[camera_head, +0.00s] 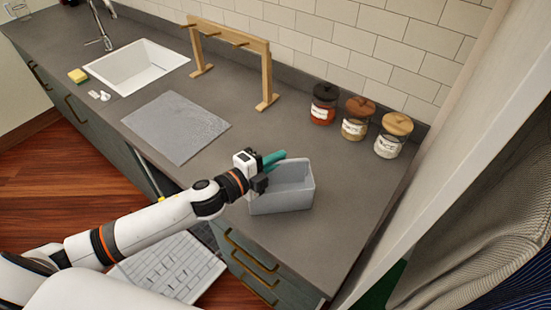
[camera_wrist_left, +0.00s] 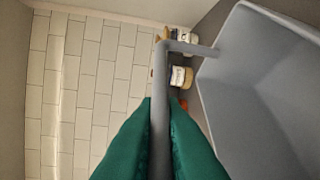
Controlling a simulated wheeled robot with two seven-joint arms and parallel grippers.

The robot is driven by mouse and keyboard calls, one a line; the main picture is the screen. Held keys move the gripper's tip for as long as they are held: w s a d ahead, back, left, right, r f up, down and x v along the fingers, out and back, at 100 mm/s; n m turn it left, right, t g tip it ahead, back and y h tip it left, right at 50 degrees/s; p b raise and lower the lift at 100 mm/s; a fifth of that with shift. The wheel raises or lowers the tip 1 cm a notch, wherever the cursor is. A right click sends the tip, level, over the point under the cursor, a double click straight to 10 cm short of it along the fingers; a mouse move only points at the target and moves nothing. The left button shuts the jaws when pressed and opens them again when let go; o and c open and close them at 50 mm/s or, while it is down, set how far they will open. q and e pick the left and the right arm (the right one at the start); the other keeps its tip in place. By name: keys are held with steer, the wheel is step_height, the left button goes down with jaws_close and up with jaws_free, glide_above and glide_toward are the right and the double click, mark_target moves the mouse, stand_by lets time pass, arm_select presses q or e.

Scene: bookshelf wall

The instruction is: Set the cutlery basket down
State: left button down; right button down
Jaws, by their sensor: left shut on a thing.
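The cutlery basket (camera_head: 283,201) is a pale grey open box over the right part of the dark grey counter. It looks upright and empty, and I cannot tell whether its base touches the counter. My left gripper (camera_head: 272,160), with green fingers, is at its upper left rim. In the left wrist view, the green fingers (camera_wrist_left: 160,140) are shut on a grey handle bar of the basket (camera_wrist_left: 255,100), whose body hangs to the right. My right gripper is not in view.
The counter (camera_head: 345,190) is clear right of the basket. Three lidded jars (camera_head: 353,128) stand along the tiled wall. A grey mat (camera_head: 176,127), a wooden rack (camera_head: 232,45) and a sink (camera_head: 136,66) lie further left.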

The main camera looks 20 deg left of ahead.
arm_select(q)
steer(key=shift+w+d+f, duration=0.1)
steer(key=shift+f, duration=0.1)
steer(key=c, duration=1.5)
jaws_free()
steer(key=shift+c, duration=0.2)
steer(key=b+v, duration=0.4)
steer(key=v, duration=0.8)
steer(key=shift+r, duration=0.25)
